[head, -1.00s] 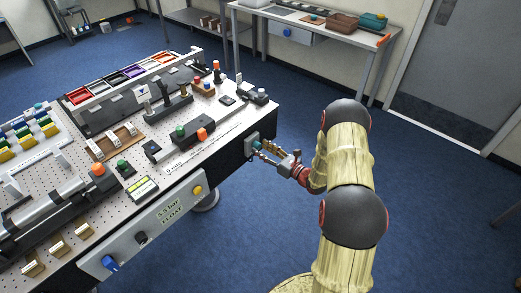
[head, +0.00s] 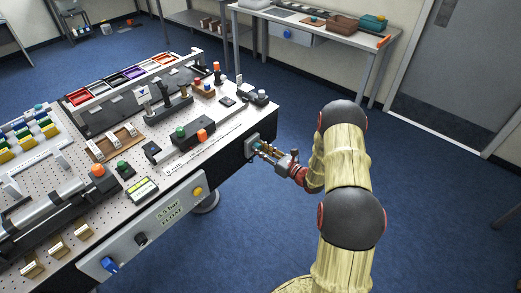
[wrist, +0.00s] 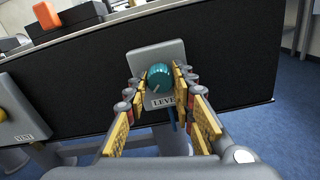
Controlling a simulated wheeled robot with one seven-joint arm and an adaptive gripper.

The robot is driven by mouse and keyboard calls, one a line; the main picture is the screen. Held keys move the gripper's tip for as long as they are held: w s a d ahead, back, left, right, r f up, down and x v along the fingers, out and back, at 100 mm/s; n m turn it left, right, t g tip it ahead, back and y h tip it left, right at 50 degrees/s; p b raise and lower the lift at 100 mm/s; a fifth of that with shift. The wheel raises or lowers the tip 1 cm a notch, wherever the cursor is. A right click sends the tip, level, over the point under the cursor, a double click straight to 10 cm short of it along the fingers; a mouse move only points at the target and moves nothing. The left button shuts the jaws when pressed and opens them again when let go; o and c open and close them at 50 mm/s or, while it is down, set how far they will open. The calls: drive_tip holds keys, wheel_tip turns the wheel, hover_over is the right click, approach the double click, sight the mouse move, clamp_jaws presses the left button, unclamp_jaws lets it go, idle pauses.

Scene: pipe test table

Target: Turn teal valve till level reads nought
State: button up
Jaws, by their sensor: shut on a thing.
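The teal valve (wrist: 159,75) is a round knob on a grey plate (wrist: 143,57) fixed to the dark side of the test table. A label below the knob reads "LEVE", with its end hidden by a finger. My gripper (wrist: 158,88) has its yellow-padded fingers on both sides of the knob, shut on it. In the head view my gripper (head: 263,148) reaches the plate (head: 251,145) at the table's right end, and the knob is mostly hidden by the fingers. I cannot make out a level reading.
The pegboard table top (head: 215,130) above carries several fixtures, including an orange button (wrist: 45,15). A front panel with a yellow knob (head: 197,190) and a blue knob (head: 110,264) lies to the left. Blue floor (head: 240,240) is clear around my arm.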

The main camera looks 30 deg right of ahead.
clamp_jaws()
drive_tip(key=shift+m+p, duration=0.35)
drive_tip(key=shift+m, duration=0.05)
drive_tip(key=m+p, duration=0.2)
drive_tip(key=shift+r+m, duration=0.15)
drive_tip(key=shift+m, duration=0.25)
drive_tip(key=shift+m+p, duration=1.1)
drive_tip(key=shift+m, duration=0.9)
drive_tip(key=o, duration=0.8)
unclamp_jaws()
drive_tip(key=shift+s, duration=0.1)
